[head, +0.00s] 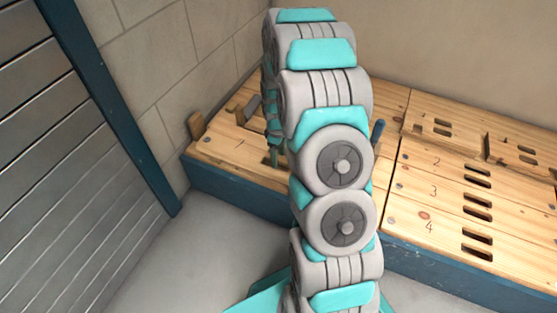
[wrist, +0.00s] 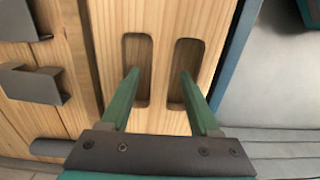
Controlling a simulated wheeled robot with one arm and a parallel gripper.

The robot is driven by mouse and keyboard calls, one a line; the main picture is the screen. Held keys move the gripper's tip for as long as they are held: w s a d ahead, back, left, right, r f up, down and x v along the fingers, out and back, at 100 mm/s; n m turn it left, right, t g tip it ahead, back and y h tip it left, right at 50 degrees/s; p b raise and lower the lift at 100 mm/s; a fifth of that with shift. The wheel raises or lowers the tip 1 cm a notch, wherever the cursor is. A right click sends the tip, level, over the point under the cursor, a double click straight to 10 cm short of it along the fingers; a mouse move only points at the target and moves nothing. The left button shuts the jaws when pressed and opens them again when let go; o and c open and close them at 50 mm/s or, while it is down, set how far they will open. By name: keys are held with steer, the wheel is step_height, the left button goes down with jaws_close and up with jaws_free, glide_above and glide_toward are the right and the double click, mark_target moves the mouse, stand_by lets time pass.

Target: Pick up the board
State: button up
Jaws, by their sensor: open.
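A pale wooden board (wrist: 163,60) with two rounded slots fills the middle of the wrist view. My gripper (wrist: 159,74) is open over it, with one green fingertip in line with each slot and the strip of wood between them. I cannot tell whether the tips are inside the slots or above them. In the head view the board (head: 222,148) is at the left part of the wooden deck, and my arm hides much of it. A green part of my gripper (head: 274,157) shows beside the arm there.
Numbered boards (head: 425,190) with paired slots lie at the right of the deck. Dark metal brackets (wrist: 35,85) stand left of the board in the wrist view. A blue edge (head: 240,197) runs along the deck's front. The grey floor (head: 215,260) in front is clear.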

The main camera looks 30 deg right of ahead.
jaws_close()
stand_by(0.4)
stand_by(0.9)
